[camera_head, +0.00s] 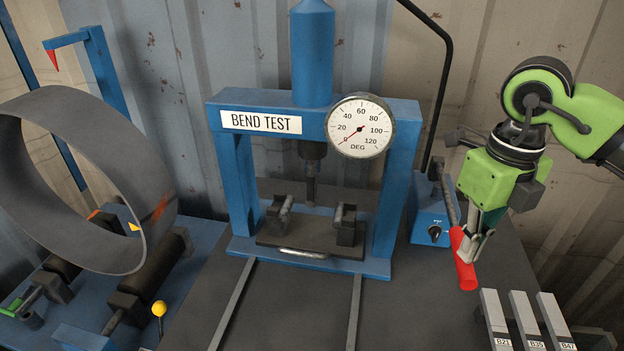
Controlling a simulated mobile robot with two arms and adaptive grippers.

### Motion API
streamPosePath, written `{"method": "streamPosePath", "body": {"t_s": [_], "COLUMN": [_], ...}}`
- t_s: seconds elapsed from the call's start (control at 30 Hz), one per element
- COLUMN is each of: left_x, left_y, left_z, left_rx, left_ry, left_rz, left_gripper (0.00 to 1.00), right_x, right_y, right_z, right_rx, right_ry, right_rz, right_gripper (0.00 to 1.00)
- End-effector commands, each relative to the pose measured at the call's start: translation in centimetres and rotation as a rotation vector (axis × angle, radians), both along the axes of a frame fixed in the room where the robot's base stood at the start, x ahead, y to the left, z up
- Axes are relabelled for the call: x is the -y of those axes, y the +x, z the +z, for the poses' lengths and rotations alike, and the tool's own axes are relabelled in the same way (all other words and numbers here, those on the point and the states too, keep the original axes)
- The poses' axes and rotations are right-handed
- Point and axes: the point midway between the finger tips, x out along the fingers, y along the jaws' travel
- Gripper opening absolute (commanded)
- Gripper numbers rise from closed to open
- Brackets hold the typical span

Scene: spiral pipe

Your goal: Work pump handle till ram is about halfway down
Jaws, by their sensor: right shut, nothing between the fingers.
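The blue bend-test press (233,180) stands at the middle, with its cylinder (312,50) on top. The dark ram (311,180) points down between two supports above the press bed. The dial gauge (360,126) has its red needle near 0. The pump (430,212) is a blue box right of the press. Its handle (449,200) slants down toward the front and ends in a red grip (464,262). My right gripper (474,243) is shut at the red grip, with its fingers overlapping it in the picture; whether they touch is unclear. My left gripper is not in view.
Grey bars (495,320) labelled B21, B35 and B47 lie at the lower right. A large pipe ring (75,115) rests on a blue roller machine at left. A black hose (447,70) rises behind the pump. Two rails run forward from the press.

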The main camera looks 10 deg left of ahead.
Motion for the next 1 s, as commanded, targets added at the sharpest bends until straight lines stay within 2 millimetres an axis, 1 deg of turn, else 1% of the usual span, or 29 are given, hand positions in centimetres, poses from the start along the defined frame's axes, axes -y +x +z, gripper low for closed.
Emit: {"method": "streamPosePath", "body": {"t_s": [0.03, 0.1, 1.0], "left_x": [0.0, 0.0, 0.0], "left_y": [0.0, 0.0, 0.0], "left_z": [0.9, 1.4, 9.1], "left_rx": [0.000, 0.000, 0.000], "left_ry": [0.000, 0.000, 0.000], "left_rz": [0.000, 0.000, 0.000], "left_gripper": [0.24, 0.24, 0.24], "right_x": [0.0, 0.0, -0.1], "right_y": [0.1, 0.3, 2.0], "right_z": [1.0, 1.9, 12.6], "right_rx": [-0.001, -0.001, -0.002], "right_ry": [0.001, 0.001, -0.001], "right_rz": [-0.001, -0.001, 0.001], "right_gripper": [0.00, 0.00, 0.00]}}
